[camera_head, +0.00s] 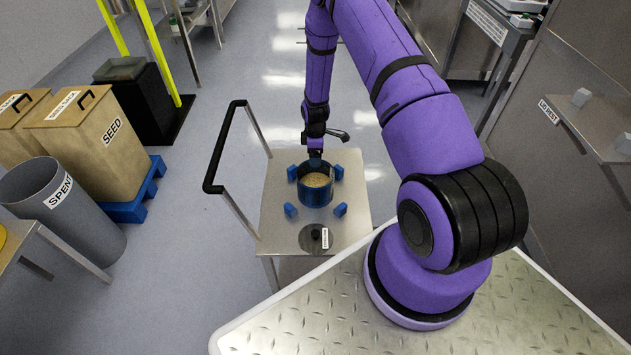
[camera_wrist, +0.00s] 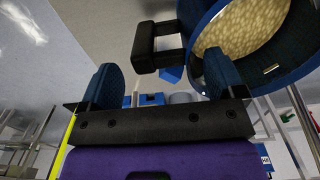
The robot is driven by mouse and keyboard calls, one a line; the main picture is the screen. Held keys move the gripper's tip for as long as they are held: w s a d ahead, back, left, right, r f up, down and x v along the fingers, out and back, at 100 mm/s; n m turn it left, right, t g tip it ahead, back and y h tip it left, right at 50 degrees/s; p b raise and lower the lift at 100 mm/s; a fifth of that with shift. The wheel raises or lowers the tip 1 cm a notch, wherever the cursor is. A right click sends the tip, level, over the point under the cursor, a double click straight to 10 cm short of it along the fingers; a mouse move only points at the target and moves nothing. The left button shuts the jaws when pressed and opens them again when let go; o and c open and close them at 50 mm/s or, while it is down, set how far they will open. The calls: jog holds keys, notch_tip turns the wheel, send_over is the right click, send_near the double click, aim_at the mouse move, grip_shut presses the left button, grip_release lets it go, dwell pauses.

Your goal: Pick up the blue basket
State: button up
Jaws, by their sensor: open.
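The blue basket (camera_head: 316,195) is round, holds pale grain, and stands upright on a small steel cart (camera_head: 275,215). In the wrist view the basket (camera_wrist: 248,82) fills the upper right, its mouth partly cut off by the frame. My gripper (camera_head: 316,156) is at the basket's far side, near the rim. In the wrist view my gripper (camera_wrist: 160,72) has its two blue fingers wide apart with nothing held between them. A black loop-shaped handle (camera_wrist: 146,48) shows beyond the fingers, beside the basket's wall. The right finger overlaps the basket in that view; contact cannot be told.
Several small blue blocks (camera_head: 291,210) surround the basket on the cart. A dark round lid (camera_head: 309,239) lies in front. The cart's black push handle (camera_head: 215,150) rises at left. A grey SPENT bin (camera_head: 70,215) and SEED box (camera_head: 95,145) stand farther left.

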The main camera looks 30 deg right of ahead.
send_over(315, 178)
jog(key=w+d, duration=0.2)
jog(key=f, duration=0.4)
jog(key=shift+w+f, duration=0.15)
jog(key=shift+w, duration=0.05)
jog(key=c, duration=1.2)
